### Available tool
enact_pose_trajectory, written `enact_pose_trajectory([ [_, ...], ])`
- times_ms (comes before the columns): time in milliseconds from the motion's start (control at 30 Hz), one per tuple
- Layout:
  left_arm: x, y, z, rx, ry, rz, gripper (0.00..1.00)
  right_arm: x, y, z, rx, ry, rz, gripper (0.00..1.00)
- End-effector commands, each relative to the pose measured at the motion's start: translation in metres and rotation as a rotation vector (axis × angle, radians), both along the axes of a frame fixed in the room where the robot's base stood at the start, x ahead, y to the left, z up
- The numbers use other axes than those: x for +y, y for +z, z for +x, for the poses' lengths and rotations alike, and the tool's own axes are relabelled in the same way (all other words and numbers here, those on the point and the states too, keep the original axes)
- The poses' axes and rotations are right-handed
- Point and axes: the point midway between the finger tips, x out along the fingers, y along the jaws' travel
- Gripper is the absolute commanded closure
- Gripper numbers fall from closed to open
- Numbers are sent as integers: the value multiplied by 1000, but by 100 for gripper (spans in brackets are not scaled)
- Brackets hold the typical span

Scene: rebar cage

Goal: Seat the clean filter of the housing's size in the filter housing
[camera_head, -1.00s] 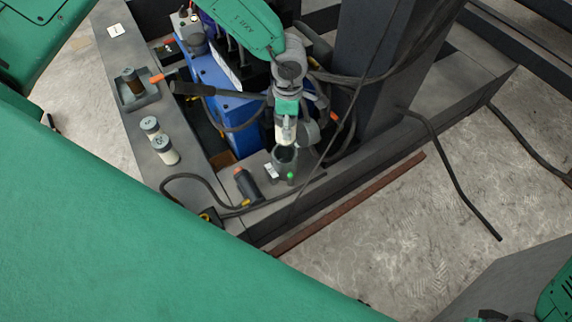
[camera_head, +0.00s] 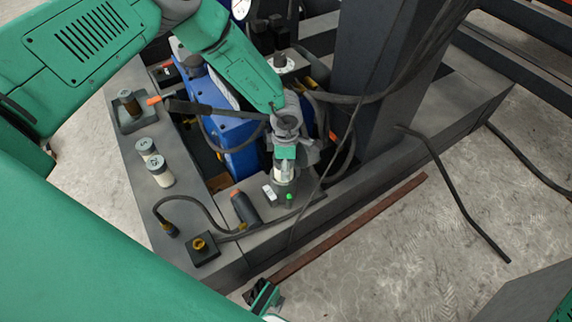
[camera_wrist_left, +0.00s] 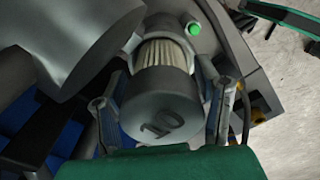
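My left gripper (camera_head: 285,156) points down over the filter housing (camera_head: 283,190), a grey cup with a green light. Its fingers (camera_wrist_left: 165,112) are shut around the grey cap of a clean, cream pleated filter (camera_wrist_left: 163,95); the cap reads "10". The filter also shows in the head view (camera_head: 285,171), with its lower end at or inside the housing's mouth; how deep is hidden. Two more clean filters with grey caps, a rear one (camera_head: 147,148) and a nearer one (camera_head: 160,172), stand on the left beam. A brown filter (camera_head: 130,103) is in a dark tray (camera_head: 137,122).
A small white label (camera_head: 269,193) sits beside the housing. A dark cylinder with an orange end (camera_head: 243,208), a block with a yellow knob (camera_head: 202,248) and a loose cable (camera_head: 185,200) lie nearby. A blue machine (camera_head: 232,120) and a dark post (camera_head: 375,90) stand close.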

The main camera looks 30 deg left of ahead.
Motion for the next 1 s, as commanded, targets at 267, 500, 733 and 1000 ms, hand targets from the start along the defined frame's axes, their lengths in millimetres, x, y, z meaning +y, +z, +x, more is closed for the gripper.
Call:
enact_pose_trajectory([
  [267,0,0,0,0,0,0,22,0,0,0,0,0,0,64],
  [500,0,15,1,-1,0,0,22,0,6,0,0,0,0,64],
  [733,0,64,1,-1,-1,0,22,0,22,0,0,0,0,64],
  [1000,0,110,0,1,0,0,22,0,35,0,0,0,0,64],
])
